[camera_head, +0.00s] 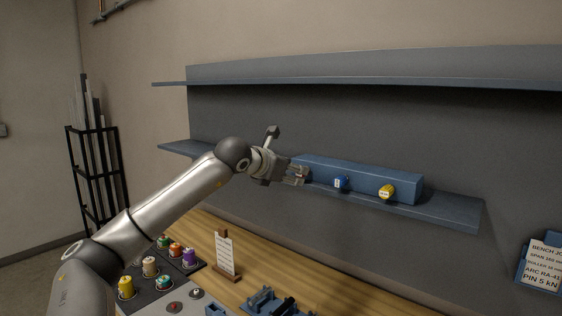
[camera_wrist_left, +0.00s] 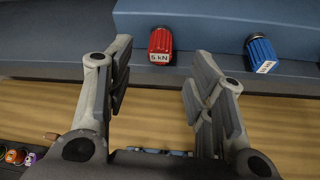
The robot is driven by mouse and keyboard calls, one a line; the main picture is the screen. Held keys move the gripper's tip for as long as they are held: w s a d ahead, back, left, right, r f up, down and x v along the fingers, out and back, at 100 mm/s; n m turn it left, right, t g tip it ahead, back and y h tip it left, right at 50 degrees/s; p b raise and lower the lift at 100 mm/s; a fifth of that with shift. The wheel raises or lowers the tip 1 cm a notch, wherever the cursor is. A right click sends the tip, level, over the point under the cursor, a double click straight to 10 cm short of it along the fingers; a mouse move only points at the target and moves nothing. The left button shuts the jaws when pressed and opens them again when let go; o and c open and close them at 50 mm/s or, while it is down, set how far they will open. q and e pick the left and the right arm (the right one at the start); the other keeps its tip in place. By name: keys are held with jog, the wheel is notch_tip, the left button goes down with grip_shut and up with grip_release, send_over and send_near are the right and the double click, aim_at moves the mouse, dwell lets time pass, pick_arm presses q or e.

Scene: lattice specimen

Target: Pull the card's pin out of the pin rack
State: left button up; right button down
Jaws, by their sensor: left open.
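The blue pin rack (camera_head: 360,177) sits on the lower shelf, and its front also shows in the left wrist view (camera_wrist_left: 210,20). A red pin (camera_wrist_left: 160,42) with a label that seems to read 5 kN sticks out of it. A blue pin (camera_head: 341,183) and a yellow pin (camera_head: 387,191) are farther right; the blue one also shows in the left wrist view (camera_wrist_left: 261,53). My left gripper (camera_head: 303,174) is open at the rack's left end, its fingers apart on either side of the red pin's line. It largely hides that pin in the head view. The card (camera_head: 541,268) at right reads PIN 5 kN.
The shelf (camera_head: 450,212) juts out under the rack, and an upper shelf (camera_head: 350,76) runs above. On the wooden bench below stand a small white sign (camera_head: 225,252), a dark tray of coloured spools (camera_head: 190,268) and a blue fixture (camera_head: 268,304).

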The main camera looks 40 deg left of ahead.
pick_arm(q)
jog(key=shift+p+x, duration=0.7)
jog(key=shift+x, duration=1.45)
jog(key=c, duration=1)
jog(key=shift+c, duration=0.2)
